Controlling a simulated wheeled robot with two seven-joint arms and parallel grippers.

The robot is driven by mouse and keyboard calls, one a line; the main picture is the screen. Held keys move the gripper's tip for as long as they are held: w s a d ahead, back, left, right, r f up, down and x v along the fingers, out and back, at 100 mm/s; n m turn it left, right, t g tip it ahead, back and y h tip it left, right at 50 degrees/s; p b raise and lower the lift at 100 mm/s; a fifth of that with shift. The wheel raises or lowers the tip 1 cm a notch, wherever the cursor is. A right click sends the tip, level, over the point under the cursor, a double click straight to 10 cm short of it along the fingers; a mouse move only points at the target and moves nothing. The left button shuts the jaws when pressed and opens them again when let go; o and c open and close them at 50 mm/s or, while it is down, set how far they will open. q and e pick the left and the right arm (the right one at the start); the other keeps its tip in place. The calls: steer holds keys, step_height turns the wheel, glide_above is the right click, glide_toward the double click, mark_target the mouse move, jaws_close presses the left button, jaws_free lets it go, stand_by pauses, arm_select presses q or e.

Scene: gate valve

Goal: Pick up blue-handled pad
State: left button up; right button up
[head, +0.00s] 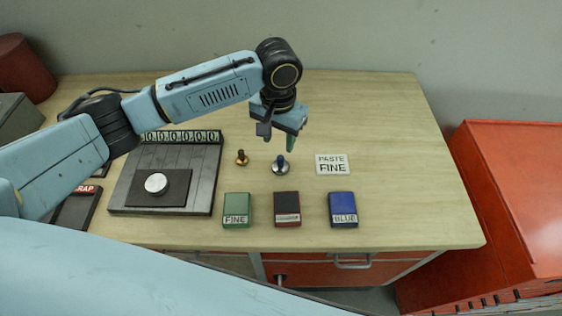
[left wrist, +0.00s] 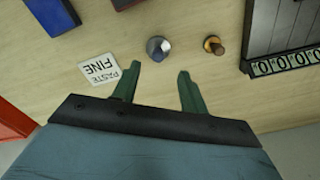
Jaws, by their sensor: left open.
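The blue-handled pad (head: 280,168) stands upright on the wooden table, a round metal disc with a short blue knob on top. In the left wrist view the pad (left wrist: 158,48) is just beyond the fingertips, roughly in line with the gap between them. My left gripper (head: 289,142) is open and empty above the table, close to the pad; its green fingers also show in the left wrist view (left wrist: 160,72). The fingers do not enclose the pad. My right gripper is not in view.
A brass pad with a brown handle (head: 242,158) stands just left. A "PASTE FINE" card (head: 332,165) lies to the right. Green (head: 237,207), dark red (head: 287,206) and blue (head: 343,207) boxes line the front. A black board (head: 130,193) lies left. A red cabinet (head: 525,190) stands at right.

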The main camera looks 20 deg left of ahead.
mark_target(281, 157)
arm_select(q)
steer(key=f, duration=0.8)
steer(key=shift+w+d+f, duration=0.15)
steer(key=shift+w+f, duration=0.1)
jaws_close()
